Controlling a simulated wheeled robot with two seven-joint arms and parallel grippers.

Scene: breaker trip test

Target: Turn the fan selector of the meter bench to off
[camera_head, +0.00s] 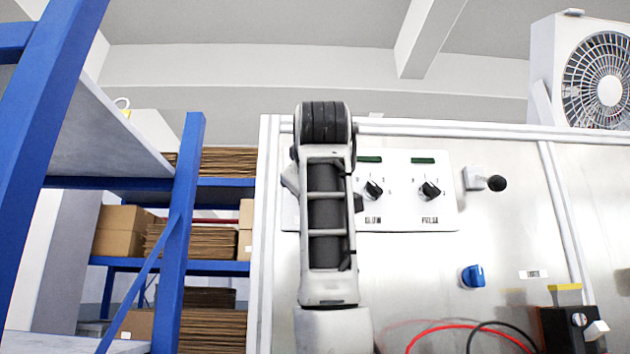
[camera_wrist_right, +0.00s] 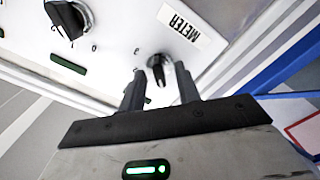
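In the right wrist view a white panel carries a METER label (camera_wrist_right: 180,22), a large black knob (camera_wrist_right: 67,18) and a small toggle (camera_wrist_right: 156,68) with a dark lever. My right gripper (camera_wrist_right: 160,80) is open, its two fingers apart on either side of the toggle; I cannot tell whether they touch it. In the head view a white panel (camera_head: 405,215) on the metal bench (camera_head: 400,290) has two black pointer knobs, at left (camera_head: 373,190) and right (camera_head: 429,190). I cannot tell which control is the fan selector. An arm of mine hides the panel's left part. My left gripper is not seen.
A white fan (camera_head: 596,75) stands at the top right. A blue knob (camera_head: 473,276), a black ball handle (camera_head: 496,183) and red and black cables (camera_head: 455,327) are on the bench's right side. Blue shelving (camera_head: 185,230) with cardboard boxes (camera_head: 124,230) stands at left.

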